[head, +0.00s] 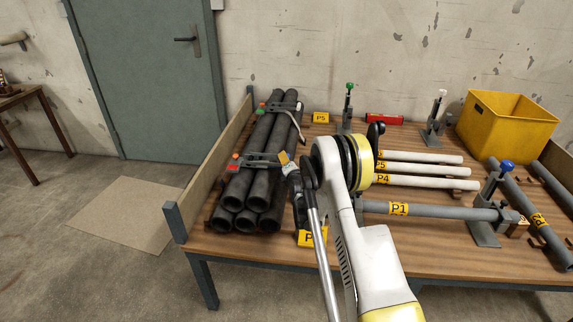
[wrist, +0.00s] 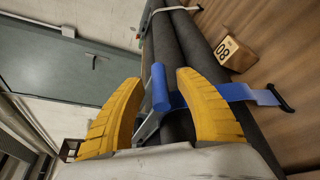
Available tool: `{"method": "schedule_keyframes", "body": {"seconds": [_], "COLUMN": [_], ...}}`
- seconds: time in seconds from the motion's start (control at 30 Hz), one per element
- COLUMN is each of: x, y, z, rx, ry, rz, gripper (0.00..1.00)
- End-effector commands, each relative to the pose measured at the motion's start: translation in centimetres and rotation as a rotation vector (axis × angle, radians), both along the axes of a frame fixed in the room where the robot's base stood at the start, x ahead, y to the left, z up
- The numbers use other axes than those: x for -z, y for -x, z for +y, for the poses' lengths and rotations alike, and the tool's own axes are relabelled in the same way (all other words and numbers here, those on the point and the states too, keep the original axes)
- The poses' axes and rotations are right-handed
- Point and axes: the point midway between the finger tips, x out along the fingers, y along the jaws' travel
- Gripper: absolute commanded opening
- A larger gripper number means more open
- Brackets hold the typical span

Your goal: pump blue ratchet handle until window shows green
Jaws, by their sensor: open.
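In the head view my gripper (head: 285,160) is at the near strap of the pipe bundle (head: 240,188), and the handle is not made out. A small orange-red patch (head: 236,156) shows on the near strap's left side. I cannot tell whether it is the window.
The wooden table (head: 220,245) has a raised board (head: 190,195) on its left edge. White and grey pipes, upright clamps and a yellow bin (head: 487,130) fill the right side.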

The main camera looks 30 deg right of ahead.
Motion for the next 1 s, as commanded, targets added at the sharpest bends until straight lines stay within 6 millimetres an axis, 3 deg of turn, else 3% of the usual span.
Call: {"method": "schedule_keyframes", "body": {"seconds": [0.13, 0.43, 0.57, 1.0], "x": [0.27, 0.18, 0.19, -0.20], "y": [-1.05, -1.24, -1.24, -1.21], "z": [-0.27, -0.32, -0.32, -0.35], "rx": [0.000, 0.000, 0.000, -0.001], "ry": [0.000, -0.001, -0.001, 0.016], "rz": [0.000, 0.000, 0.000, 0.011], "gripper": [0.41, 0.40, 0.00, 0.00]}}
